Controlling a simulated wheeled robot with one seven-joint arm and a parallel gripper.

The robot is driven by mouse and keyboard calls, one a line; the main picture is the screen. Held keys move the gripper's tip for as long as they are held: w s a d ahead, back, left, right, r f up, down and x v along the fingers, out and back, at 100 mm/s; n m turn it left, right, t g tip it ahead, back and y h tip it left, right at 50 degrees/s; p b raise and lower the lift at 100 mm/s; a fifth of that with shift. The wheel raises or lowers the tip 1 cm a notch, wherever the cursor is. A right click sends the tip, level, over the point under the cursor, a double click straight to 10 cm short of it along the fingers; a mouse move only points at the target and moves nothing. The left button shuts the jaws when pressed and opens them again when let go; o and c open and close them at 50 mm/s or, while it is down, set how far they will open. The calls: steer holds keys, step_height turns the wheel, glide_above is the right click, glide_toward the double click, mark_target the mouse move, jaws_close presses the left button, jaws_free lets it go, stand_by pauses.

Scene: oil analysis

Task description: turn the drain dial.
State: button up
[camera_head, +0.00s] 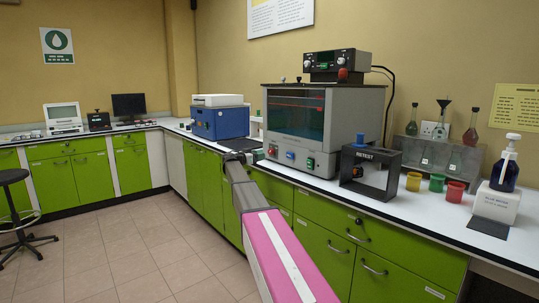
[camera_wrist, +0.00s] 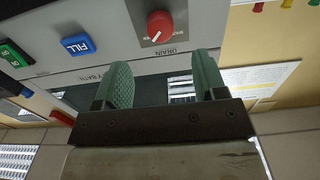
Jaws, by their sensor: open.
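The drain dial (camera_wrist: 160,24) is a round red knob with a white mark, on the grey front panel of the bath, with the word DRAIN beside it. In the head view the same red dial (camera_head: 272,151) is at the left of the bath's lower front. My gripper (camera_wrist: 163,75) is open and empty, with two green ridged fingers spread apart. The dial lies ahead of the gap between the fingertips, apart from them. In the head view my gripper (camera_head: 242,157) is small, just left of the bath's front.
A blue FILL button (camera_wrist: 77,45) and a green switch (camera_wrist: 16,54) share the panel. The glass-fronted bath (camera_head: 330,125) stands on the white counter. A black-framed device (camera_head: 395,170) and coloured cups (camera_head: 436,184) stand to its right. A blue machine (camera_head: 219,122) stands farther left.

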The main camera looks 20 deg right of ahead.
mark_target(269, 153)
steer(key=x, duration=0.8)
steer(key=shift+w+d+f, duration=0.1)
steer(key=shift+w+d, duration=0.05)
steer(key=shift+d, duration=0.15)
steer(key=c, duration=0.9)
